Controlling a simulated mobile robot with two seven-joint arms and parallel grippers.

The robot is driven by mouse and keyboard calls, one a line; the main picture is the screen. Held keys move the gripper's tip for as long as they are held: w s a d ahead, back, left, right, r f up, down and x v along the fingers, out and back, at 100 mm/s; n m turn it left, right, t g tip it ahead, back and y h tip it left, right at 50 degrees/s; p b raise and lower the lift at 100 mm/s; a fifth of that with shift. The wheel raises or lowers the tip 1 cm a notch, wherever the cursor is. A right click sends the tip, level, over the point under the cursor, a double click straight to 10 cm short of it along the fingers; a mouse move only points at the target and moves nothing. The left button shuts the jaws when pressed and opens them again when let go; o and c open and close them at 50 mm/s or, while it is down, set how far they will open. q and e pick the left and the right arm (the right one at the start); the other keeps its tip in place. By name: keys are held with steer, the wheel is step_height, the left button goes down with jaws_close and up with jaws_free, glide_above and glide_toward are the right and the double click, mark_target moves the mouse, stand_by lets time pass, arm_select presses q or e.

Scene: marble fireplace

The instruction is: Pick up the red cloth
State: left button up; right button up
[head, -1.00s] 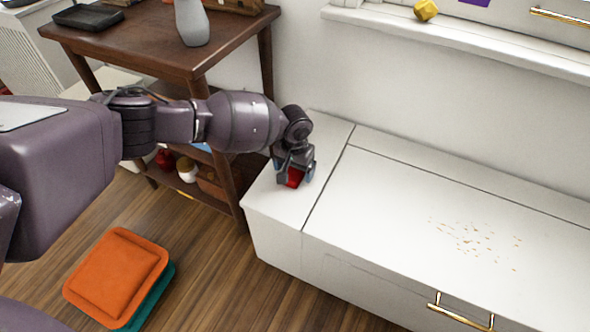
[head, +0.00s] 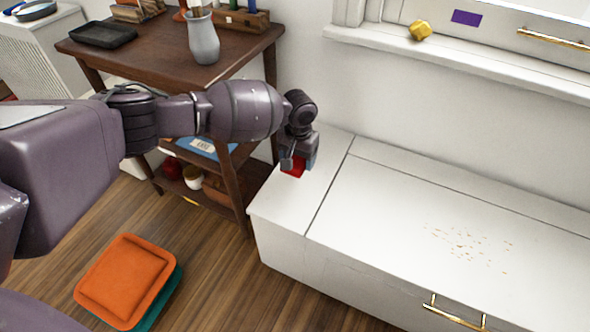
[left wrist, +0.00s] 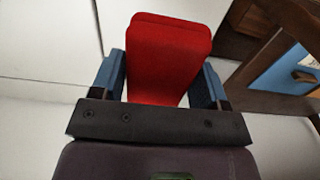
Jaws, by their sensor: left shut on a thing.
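The red cloth (head: 294,166) shows at the fingertips of my left gripper (head: 298,163), over the left end of the white cabinet top (head: 400,200). In the left wrist view the red cloth (left wrist: 168,58) is a folded, rounded block between the two blue-padded fingers of my left gripper (left wrist: 160,75). The gripper is shut on it. The cloth appears raised a little above the cabinet top; the exact gap is hard to tell. My right gripper is not in view.
A dark wooden shelf table (head: 160,50) with a grey vase (head: 203,40) stands left of the cabinet. Orange and teal cushions (head: 125,275) lie on the wood floor. Crumbs (head: 468,243) are scattered on the cabinet top. A yellow object (head: 420,30) sits on the ledge.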

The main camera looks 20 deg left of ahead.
arm_select(q)
step_height(320, 180, up, 12)
steer(key=p, duration=0.3)
steer(key=shift+f, duration=0.2)
